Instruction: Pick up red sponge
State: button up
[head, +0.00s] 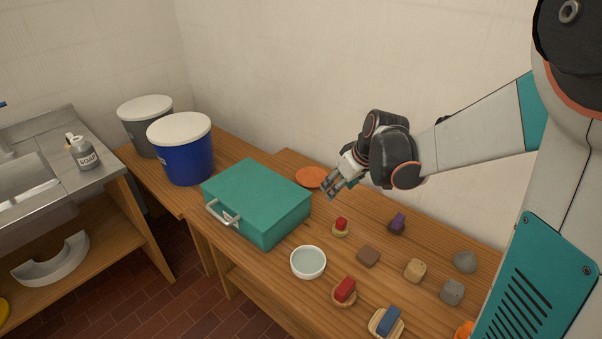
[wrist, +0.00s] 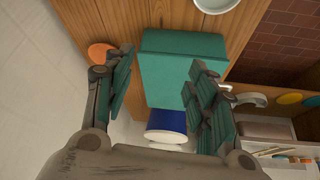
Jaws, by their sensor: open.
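Two red blocks that could be the red sponge show in the head view. One larger red block (head: 345,288) lies on a round wooden dish near the table's front edge. A smaller red block (head: 341,223) sits on a yellowish round base farther back. I cannot tell for certain which is the sponge. My gripper (head: 332,187) is open and empty, above the back of the table, beyond both red blocks and near the green box. In the wrist view my gripper (wrist: 163,95) has its fingers spread apart; no red block shows there.
The green box (head: 257,196) with a metal handle stands left of the blocks. A white bowl (head: 308,261), a blue block (head: 388,319), a purple block (head: 398,219) and several stone-like pieces share the wooden table. An orange disc (head: 311,177) lies near the wall.

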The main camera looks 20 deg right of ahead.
jog(key=w+d+f+n+g+p, duration=0.1)
jog(key=w+d+f+n+p, duration=0.15)
jog(key=d+f, duration=0.75)
jog(key=b, duration=0.4)
send_near(342, 220)
jog(key=shift+g+y, duration=0.3)
jog(key=shift+y, duration=0.1)
jog(key=x, duration=0.2)
jog(key=d+x, duration=0.1)
jog(key=x, duration=0.2)
jog(key=shift+w+d+f, duration=0.1)
jog(key=shift+w+f, duration=0.05)
jog(key=shift+w, duration=0.1)
jog(key=x, duration=0.1)
jog(key=b+x, duration=0.1)
jog(key=x, duration=0.1)
jog(key=b+x, duration=0.1)
jog(key=x, duration=0.1)
jog(key=shift+w+a, duration=0.1)
jog(key=shift+a, duration=0.2)
jog(key=c, duration=1.1)
